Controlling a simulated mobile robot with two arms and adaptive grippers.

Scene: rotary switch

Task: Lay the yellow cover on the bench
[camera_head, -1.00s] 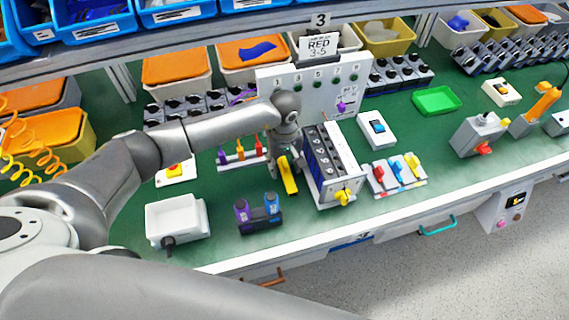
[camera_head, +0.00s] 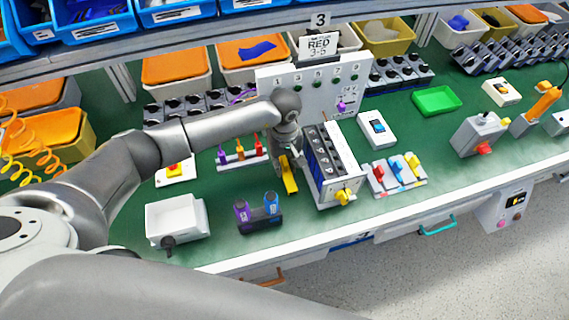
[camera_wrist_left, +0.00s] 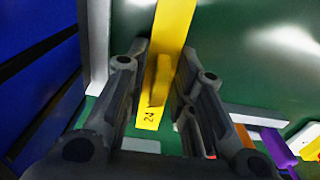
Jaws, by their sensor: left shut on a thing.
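The yellow cover (camera_head: 289,180) is a narrow strip, held between the fingers of my left gripper (camera_head: 284,156), just left of the switch box (camera_head: 332,165). In the left wrist view the cover (camera_wrist_left: 170,35) runs lengthwise between both fingers, with the mark "24" on its near end. My left gripper (camera_wrist_left: 163,85) is shut on it. The cover is over or on the green bench (camera_head: 345,228); I cannot tell whether it touches. My right gripper is not in view.
A stand with purple and blue pieces (camera_head: 258,221) is in front, to the left. A rack of coloured screwdriver-like pieces (camera_head: 240,158) is behind left. Red, blue and yellow levers (camera_head: 397,175) stand right of the box.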

